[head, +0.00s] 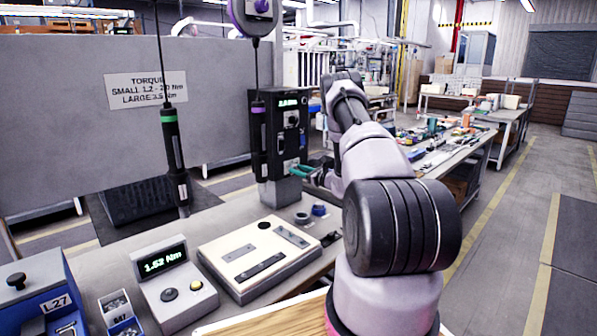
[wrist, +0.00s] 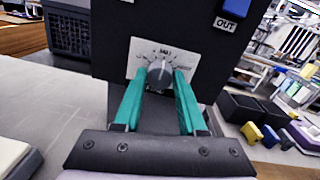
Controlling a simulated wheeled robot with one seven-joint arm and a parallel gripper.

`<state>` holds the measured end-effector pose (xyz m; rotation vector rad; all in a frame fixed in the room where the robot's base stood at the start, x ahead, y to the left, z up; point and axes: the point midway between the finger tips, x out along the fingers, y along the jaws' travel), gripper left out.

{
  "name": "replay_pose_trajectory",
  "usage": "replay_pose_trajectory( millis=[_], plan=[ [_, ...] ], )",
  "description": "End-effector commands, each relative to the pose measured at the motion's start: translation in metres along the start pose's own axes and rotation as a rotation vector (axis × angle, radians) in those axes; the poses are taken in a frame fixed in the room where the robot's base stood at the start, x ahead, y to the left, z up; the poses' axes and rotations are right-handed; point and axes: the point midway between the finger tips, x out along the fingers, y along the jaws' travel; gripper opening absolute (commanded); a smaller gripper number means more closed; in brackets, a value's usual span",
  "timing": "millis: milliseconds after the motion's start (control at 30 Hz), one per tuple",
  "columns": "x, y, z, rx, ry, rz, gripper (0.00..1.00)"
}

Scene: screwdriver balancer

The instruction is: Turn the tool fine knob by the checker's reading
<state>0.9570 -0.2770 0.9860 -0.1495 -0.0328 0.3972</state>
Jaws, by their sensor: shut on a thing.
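In the wrist view the two teal fingers of my gripper (wrist: 160,82) are shut on a grey knob (wrist: 158,77). The knob sits on a white dial plate (wrist: 140,52) with tick marks, on the front of a dark box. In the head view my gripper (head: 305,172) is at the lower front of this black box (head: 290,125), which has a small lit display too small to read surely. The checker (head: 175,285) on the bench reads 1.52 Nm in green. A green-banded screwdriver (head: 173,150) and a purple-banded one (head: 258,140) hang upright from cables.
A pale fixture tray (head: 225,250) lies right of the checker. Small round parts (head: 319,210) sit near the box's base. A blue box marked L27 (head: 40,300) stands at the front left. A torque sign (head: 146,88) hangs on the grey panel.

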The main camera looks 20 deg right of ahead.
Motion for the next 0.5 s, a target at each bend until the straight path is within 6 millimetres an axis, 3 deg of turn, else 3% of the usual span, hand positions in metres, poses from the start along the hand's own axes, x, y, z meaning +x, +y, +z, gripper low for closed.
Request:
replay_pose_trajectory(
  millis=[500],
  plan=[
    [-0.0012, -0.0013, -0.0013, 0.398, -0.019, -0.006, 0.0]
  ],
)
